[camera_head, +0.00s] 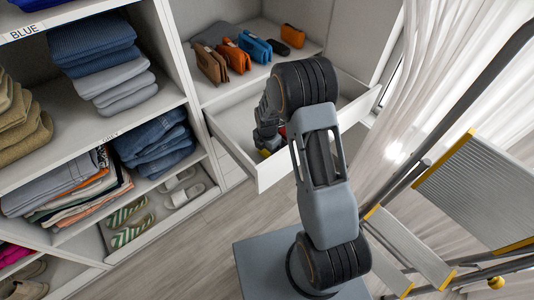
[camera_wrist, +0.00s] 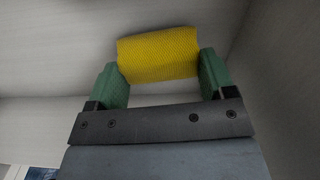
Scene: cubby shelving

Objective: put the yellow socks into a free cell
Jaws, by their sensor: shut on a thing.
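The yellow socks, a rolled knit bundle (camera_wrist: 158,55), sit between the two green fingers of my gripper (camera_wrist: 160,68) in the wrist view. The fingers touch the bundle on both ends, so my gripper is shut on it. Behind it are pale walls or a floor, with a corner at the right. In the head view my arm reaches into an open white drawer (camera_head: 228,142). Only a small yellow patch (camera_head: 266,152) shows low in it, and my arm hides most of the gripper. Cell dividers and free cells cannot be made out.
Several pouches (camera_head: 238,57) stand on the shelf above the drawer. Folded clothes (camera_head: 158,143) and slippers (camera_head: 182,188) fill the shelving at left. A step ladder (camera_head: 480,190) and white curtains (camera_head: 400,120) are at right. Floor (camera_head: 185,255) is clear at lower left.

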